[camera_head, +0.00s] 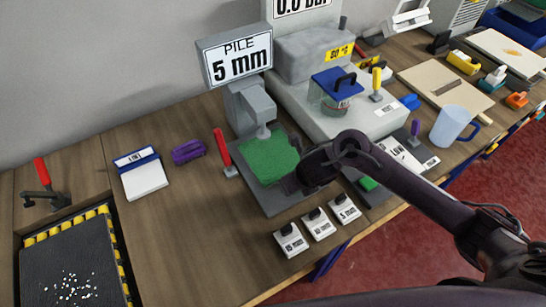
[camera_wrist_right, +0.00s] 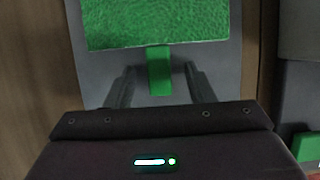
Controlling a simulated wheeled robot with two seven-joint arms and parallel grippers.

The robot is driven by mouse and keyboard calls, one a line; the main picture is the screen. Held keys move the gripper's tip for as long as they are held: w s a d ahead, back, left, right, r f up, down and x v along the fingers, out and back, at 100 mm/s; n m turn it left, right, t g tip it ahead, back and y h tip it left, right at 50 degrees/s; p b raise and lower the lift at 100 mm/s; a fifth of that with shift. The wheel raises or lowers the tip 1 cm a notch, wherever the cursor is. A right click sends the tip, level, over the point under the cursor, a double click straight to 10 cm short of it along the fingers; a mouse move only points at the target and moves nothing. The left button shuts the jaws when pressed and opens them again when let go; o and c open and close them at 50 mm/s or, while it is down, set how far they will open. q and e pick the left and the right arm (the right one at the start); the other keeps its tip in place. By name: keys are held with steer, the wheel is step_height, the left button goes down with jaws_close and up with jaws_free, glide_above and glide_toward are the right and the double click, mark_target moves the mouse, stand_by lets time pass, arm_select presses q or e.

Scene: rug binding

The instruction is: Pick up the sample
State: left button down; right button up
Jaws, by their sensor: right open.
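The sample is a green tufted square (camera_head: 268,158) lying on the grey plate (camera_head: 268,202) of the pile gauge. In the right wrist view the sample (camera_wrist_right: 155,22) shows its near part, with a narrow green tab (camera_wrist_right: 159,82) sticking out toward me. My right gripper (camera_head: 286,184) is at the sample's near right edge. In the right wrist view its two fingers (camera_wrist_right: 160,72) are apart, one on each side of the tab, with gaps showing. The gripper partly hides the sample's near corner in the head view. My left gripper is out of view.
The gauge's display (camera_head: 238,60) reads 5 mm. A red-handled lever (camera_head: 224,152) stands left of the plate. Several labelled weights (camera_head: 319,224) stand in front.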

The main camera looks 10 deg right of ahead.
jaws_close()
stand_by(0.3)
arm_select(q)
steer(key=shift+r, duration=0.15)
arm_select(e)
steer(key=shift+r, duration=0.2)
